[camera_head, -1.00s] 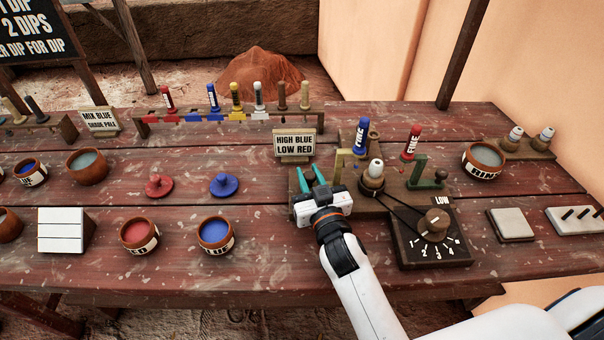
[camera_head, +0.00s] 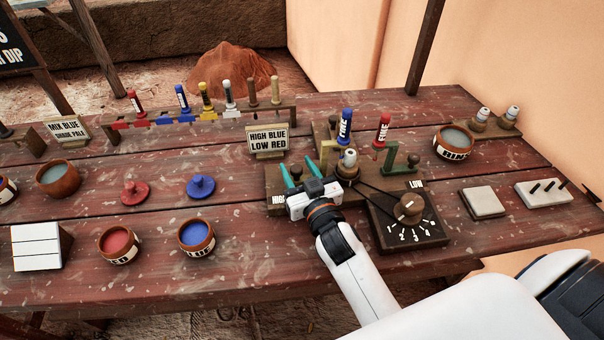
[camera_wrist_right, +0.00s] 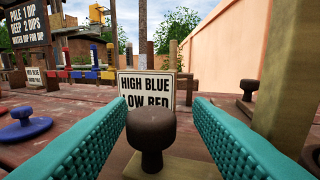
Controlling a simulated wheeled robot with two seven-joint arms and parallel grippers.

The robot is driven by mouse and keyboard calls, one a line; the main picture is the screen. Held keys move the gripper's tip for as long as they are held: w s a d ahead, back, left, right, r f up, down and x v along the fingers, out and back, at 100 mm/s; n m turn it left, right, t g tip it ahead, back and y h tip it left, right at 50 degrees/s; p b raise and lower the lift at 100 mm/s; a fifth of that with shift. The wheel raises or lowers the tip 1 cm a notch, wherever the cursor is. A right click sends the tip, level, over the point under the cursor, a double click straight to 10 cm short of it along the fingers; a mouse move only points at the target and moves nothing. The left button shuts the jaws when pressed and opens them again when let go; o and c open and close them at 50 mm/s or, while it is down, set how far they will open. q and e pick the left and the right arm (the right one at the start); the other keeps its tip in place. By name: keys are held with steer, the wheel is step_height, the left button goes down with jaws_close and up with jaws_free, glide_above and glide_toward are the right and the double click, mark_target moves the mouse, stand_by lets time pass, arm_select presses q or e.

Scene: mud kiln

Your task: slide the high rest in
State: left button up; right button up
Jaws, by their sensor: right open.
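My right gripper (camera_head: 300,169) is open, low over the left end of the wooden kiln base (camera_head: 276,198). In the right wrist view its teal fingers (camera_wrist_right: 161,108) stand either side of a dark round knob (camera_wrist_right: 152,130) on a wooden block (camera_wrist_right: 175,167), with gaps between. In the head view the knob is hidden. A tan upright bracket (camera_head: 325,151), apparently the high rest, stands just right of the fingers. A green bracket (camera_head: 391,154) stands farther right. A white-topped spindle (camera_head: 349,158) is between them. My left gripper is not in view.
A sign (camera_head: 267,140) reading HIGH BLUE LOW RED stands behind the gripper. Blue (camera_head: 344,128) and red (camera_head: 382,131) FIRE posts stand behind the brackets. A dial box (camera_head: 410,224) is at the right front.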

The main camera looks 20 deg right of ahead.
steer(key=s+b, duration=0.1)
steer(key=s, duration=1)
steer(key=shift+f, duration=0.1)
steer(key=shift+s, duration=0.5)
